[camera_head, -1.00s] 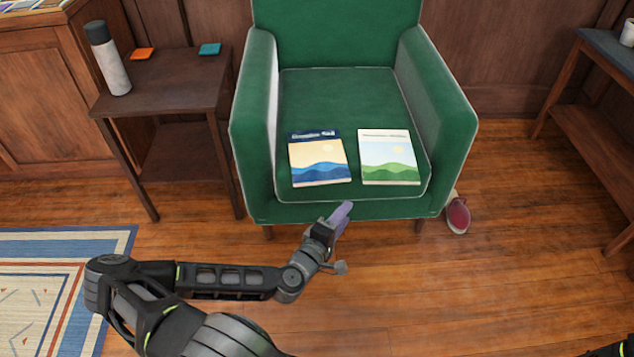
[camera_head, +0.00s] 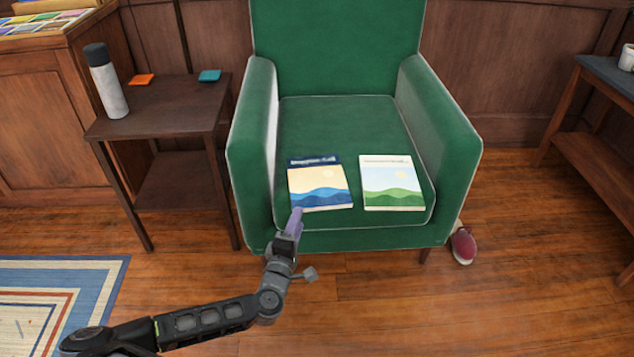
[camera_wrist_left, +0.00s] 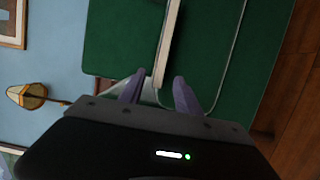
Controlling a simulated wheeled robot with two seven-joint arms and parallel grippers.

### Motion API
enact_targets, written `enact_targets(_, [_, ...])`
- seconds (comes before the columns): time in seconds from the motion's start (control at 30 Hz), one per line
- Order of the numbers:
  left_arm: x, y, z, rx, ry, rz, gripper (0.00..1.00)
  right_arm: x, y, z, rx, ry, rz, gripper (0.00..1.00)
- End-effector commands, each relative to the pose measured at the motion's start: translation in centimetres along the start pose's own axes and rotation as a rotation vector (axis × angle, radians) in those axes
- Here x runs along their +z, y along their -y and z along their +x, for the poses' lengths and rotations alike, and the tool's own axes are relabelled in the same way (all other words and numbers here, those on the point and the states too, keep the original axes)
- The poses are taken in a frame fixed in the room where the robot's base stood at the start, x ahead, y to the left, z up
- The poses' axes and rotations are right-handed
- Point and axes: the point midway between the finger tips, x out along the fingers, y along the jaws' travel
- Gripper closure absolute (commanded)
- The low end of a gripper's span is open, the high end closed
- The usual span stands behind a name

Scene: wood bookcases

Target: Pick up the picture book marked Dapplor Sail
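Two picture books lie flat on the green armchair (camera_head: 350,120) seat. The left one (camera_head: 320,187) has a navy title strip, a cream sky and blue waves. The right one (camera_head: 391,183) has a white top and green hills. Both titles are too blurred to read surely. My left gripper (camera_head: 296,216) is at the seat's front edge, by the left book's near left corner. In the left wrist view the gripper (camera_wrist_left: 158,86) is open, its purple fingers apart. A book (camera_wrist_left: 167,45) shows edge-on, lined up with the gap between them. Contact is unclear. My right gripper is out of view.
A dark side table (camera_head: 165,105) left of the chair holds a flask (camera_head: 106,82), an orange coaster (camera_head: 141,79) and a teal coaster (camera_head: 209,75). A dark red object (camera_head: 463,245) lies on the floor by the chair's right side. The chair's armrests flank the seat.

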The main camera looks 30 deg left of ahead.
Motion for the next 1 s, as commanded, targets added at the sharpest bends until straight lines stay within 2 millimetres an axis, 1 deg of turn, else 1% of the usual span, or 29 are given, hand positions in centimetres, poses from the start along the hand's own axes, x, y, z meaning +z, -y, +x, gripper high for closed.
enact_targets(0.27, [0.0,0.1,0.3,0.0,0.0,0.0,0.6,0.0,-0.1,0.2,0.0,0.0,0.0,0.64])
enact_targets(0.37, [0.0,0.2,1.2,0.0,0.001,-0.001,0.6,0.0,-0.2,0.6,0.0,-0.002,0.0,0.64])
enact_targets(0.5, [-0.1,0.2,3.4,0.001,0.001,-0.002,0.6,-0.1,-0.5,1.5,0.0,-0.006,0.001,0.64])
enact_targets(0.63, [-0.1,0.1,4.9,0.0,0.0,-0.001,0.6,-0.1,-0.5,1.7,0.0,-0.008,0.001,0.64])
enact_targets(0.73, [-0.1,0.0,5.2,-0.001,0.0,0.0,0.6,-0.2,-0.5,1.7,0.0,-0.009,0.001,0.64])
enact_targets(1.0, [-0.1,-0.1,5.2,-0.001,0.0,0.0,0.6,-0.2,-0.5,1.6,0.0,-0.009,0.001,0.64])
